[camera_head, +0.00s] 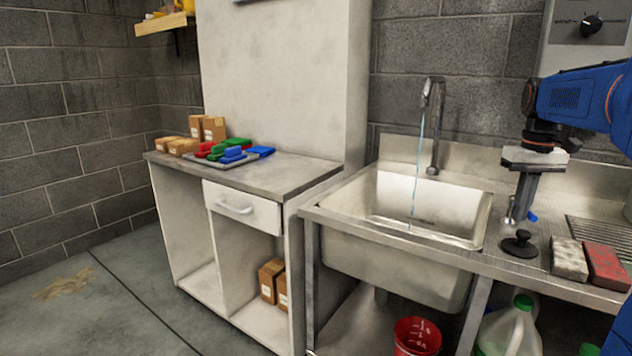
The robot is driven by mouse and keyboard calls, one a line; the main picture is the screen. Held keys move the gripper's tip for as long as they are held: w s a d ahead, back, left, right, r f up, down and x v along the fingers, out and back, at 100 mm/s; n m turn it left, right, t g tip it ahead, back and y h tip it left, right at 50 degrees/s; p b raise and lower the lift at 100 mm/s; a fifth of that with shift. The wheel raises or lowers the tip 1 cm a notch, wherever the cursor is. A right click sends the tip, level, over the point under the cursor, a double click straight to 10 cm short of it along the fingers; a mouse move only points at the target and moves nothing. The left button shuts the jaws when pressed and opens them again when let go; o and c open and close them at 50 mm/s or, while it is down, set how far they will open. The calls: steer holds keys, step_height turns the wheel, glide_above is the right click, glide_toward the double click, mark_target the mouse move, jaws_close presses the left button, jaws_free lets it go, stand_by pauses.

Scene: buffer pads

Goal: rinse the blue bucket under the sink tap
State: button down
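The sink tap (434,110) stands at the back of the steel sink (345,200), and a thin blue stream of water (416,170) falls from it into the basin. I cannot make out a blue bucket; a red bucket (417,336) stands below the sink. My gripper (521,216) points down over the counter right of the sink, above a black round plug with a knob (519,244). Its fingers overlap from this side, so whether they are open or shut is unclear. A small blue patch (533,216) shows beside the fingertips; I cannot tell what it is.
A grey block (569,259) and a red block (606,265) lie on the counter at the right. A white jug (512,330) stands below. A left bench (285,176) holds cardboard boxes and coloured pads. The floor at left is clear apart from a brown stain.

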steer(key=shift+s+d, duration=0.25)
steer(key=shift+d, duration=0.2)
steer(key=shift+s+d, duration=0.2)
steer(key=shift+d, duration=0.85)
steer(key=shift+d, duration=0.75)
steer(key=shift+a+r, duration=0.35)
steer(key=shift+r, duration=0.5)
steer(key=shift+a+r, duration=0.4)
steer(key=shift+r, duration=0.4)
steer(key=shift+a+r, duration=0.35)
steer(key=shift+r, duration=0.5)
